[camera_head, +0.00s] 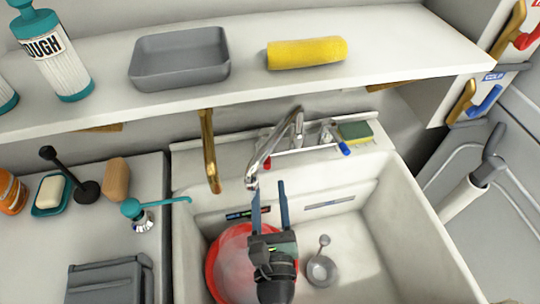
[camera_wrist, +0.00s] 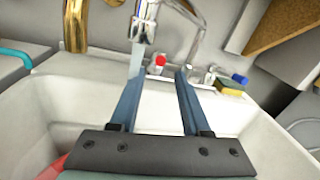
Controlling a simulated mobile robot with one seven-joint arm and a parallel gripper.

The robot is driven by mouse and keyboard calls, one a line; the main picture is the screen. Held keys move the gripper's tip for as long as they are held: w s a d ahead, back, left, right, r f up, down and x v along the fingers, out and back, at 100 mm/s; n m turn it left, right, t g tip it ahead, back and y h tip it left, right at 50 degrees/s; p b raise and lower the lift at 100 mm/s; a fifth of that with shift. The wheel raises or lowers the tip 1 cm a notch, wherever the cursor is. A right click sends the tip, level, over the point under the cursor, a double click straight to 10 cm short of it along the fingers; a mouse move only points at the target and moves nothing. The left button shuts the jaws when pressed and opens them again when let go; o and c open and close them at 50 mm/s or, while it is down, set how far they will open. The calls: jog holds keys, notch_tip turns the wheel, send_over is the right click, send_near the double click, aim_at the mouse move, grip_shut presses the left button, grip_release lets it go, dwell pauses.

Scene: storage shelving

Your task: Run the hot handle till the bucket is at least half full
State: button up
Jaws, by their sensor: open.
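The chrome faucet (camera_head: 270,150) arches over the white sink, and its spout (camera_wrist: 145,22) is near in the wrist view. A pale streak like running water (camera_wrist: 136,58) hangs below the spout. The red hot handle (camera_wrist: 160,60) shows between my fingers in the wrist view, beyond the tips; in the head view it is mostly behind the faucet. The blue cold handle (camera_head: 343,148) is on the right. My gripper (camera_head: 269,188) is open and empty, in front of the spout. The red bucket (camera_head: 213,262) stands in the sink, partly behind my gripper; its water level is unclear.
A metal strainer (camera_head: 321,268) lies in the sink (camera_head: 400,250) right of the bucket. A sponge (camera_head: 355,131) sits behind the sink. A shelf (camera_head: 400,60) overhangs the back with a grey tray (camera_head: 180,58) and yellow roll (camera_head: 307,53). A brass bracket (camera_head: 209,150) hangs left of the faucet.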

aim_at(267, 163)
jog(key=w, duration=0.8)
jog(key=shift+a+p, duration=0.15)
jog(key=shift+p, duration=0.25)
grip_shut()
dwell(1.0)
